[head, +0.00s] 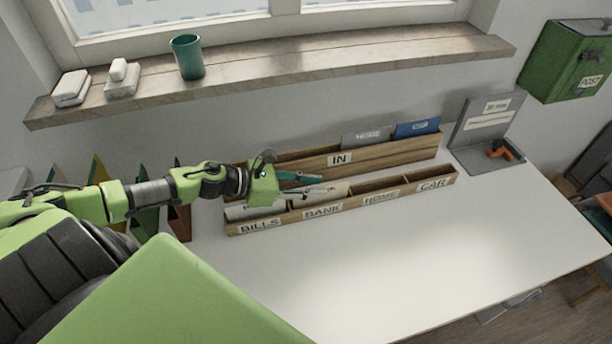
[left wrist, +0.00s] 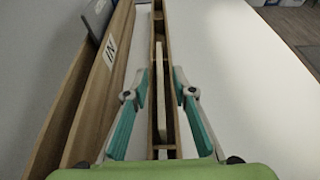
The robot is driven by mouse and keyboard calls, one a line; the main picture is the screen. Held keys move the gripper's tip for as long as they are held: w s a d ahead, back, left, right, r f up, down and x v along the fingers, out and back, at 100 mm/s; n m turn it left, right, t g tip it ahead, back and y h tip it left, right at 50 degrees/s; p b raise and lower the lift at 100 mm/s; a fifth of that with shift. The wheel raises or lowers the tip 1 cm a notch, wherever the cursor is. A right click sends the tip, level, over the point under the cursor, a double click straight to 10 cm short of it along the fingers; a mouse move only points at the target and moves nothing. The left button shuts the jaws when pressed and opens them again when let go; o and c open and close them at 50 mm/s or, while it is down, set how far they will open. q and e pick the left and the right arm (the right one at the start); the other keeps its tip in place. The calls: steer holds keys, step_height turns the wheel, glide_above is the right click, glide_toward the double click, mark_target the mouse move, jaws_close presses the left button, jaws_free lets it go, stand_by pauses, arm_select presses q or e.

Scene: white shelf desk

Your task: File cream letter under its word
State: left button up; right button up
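The cream letter (head: 328,195) stands in the BANK compartment of the front wooden sorter (head: 345,207), partly hidden by my left gripper (head: 322,184). The sorter's labels read BILLS, BANK, HOME and CAR. In the left wrist view, the letter's thin cream edge (left wrist: 163,105) lies between my gripper's two teal fingers (left wrist: 162,78). The fingers are spread on both sides of the sorter, with a gap to the letter. The left gripper is open. A whitish letter (head: 254,211) is in the BILLS compartment, partly covered by my gripper. My right gripper is not in view.
Behind is a wooden IN tray (head: 385,152) with a grey HOME letter (head: 367,137) and a blue CAR letter (head: 417,128). A grey stand (head: 486,135) with an orange-handled item is at right. Coloured triangular dividers (head: 146,218) stand left. The front desk (head: 400,275) is clear.

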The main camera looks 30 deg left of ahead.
arm_select(q)
steer(key=shift+v, duration=6)
